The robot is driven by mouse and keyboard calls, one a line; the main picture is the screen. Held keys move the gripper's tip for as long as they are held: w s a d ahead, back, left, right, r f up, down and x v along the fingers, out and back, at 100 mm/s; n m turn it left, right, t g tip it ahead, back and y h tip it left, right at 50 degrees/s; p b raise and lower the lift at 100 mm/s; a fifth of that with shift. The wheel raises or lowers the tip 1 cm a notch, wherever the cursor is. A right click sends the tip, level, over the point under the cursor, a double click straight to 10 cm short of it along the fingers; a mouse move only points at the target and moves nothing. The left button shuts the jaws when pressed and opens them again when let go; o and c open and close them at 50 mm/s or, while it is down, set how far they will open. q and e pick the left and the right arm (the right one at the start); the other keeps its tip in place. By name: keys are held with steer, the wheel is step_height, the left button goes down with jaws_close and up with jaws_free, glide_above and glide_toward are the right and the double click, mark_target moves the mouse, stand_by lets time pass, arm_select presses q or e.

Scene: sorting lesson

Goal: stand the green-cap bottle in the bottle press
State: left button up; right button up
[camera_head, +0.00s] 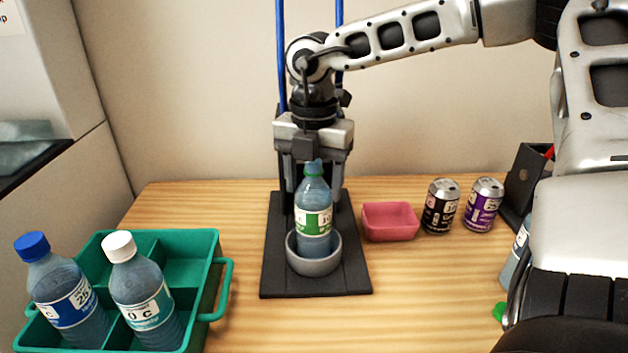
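A bottle with a green label and a blue-green top (314,212) stands upright in the round grey cup (306,264) of the bottle press. The press has a dark base plate (280,283) and blue uprights behind. My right gripper (313,178) is above the bottle and points down. Its two fingers are spread on either side of the bottle's upper part, with visible gaps, so it is open. The bottle's foot is hidden inside the cup. My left gripper is out of view.
A green crate (222,290) at left holds a blue-cap bottle (68,298) and a white-cap bottle (143,295). Right of the press stand a pink bowl (389,222), a black can (440,207) and a purple can (483,206). My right arm partly hides another bottle (516,257).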

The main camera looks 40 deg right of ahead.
steer(key=shift+o, duration=1.2)
steer(key=shift+f, duration=0.2)
steer(key=shift+r, duration=0.15)
steer(key=shift+r+p, duration=0.15)
steer(key=shift+p, duration=0.2)
step_height(320, 180, up, 12)
steer(key=shift+f+p, duration=0.1)
steer(key=shift+p, duration=0.5)
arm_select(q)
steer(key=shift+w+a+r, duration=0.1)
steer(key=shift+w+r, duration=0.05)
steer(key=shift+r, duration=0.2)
arm_select(e)
steer(key=shift+r, duration=0.55)
